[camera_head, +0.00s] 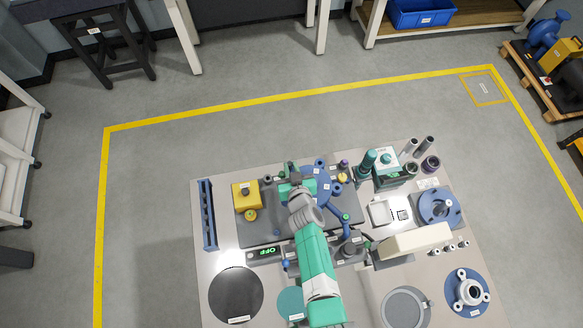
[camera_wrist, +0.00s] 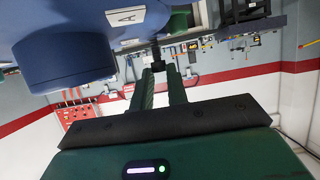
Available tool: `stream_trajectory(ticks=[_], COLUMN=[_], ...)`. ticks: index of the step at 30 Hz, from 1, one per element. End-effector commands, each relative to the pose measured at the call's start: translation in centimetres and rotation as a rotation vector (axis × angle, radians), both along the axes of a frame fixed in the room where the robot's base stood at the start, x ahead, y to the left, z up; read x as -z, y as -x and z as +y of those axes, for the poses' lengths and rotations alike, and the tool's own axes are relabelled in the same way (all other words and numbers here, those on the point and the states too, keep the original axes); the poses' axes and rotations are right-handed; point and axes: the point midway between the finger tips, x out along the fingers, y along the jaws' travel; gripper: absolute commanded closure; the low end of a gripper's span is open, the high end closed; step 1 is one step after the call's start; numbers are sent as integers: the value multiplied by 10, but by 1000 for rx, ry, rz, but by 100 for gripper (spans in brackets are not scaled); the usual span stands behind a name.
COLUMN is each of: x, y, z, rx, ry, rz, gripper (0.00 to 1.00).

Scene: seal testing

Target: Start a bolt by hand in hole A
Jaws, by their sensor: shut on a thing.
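In the wrist view, my gripper (camera_wrist: 160,76) is shut on a small dark bolt (camera_wrist: 157,52) that stands up between its fingertips. A blue flanged part (camera_wrist: 70,60) fills the upper left, with a white label "A" (camera_wrist: 126,17) on its face. The bolt is to the right of and below this label. Hole A itself is not visible, and I cannot tell whether the bolt touches the part. In the head view, my gripper (camera_head: 296,186) is beside the blue flanged part (camera_head: 325,186), and my arm and hand hide the bolt.
A yellow box (camera_head: 246,195) and a blue rail (camera_head: 207,215) stand to the left on the table. A display reading "OFF" (camera_head: 265,251) is in front. Teal and dark cylinders (camera_head: 367,162) stand to the right. A blue flanged disc (camera_head: 438,207) lies further right.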

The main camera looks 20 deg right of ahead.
Motion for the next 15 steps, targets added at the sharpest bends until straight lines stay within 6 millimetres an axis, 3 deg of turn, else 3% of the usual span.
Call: stream_trajectory(ticks=[15], x=[3], y=[0], z=[0], rx=[0], ry=[-1], rz=[0], gripper=[100])
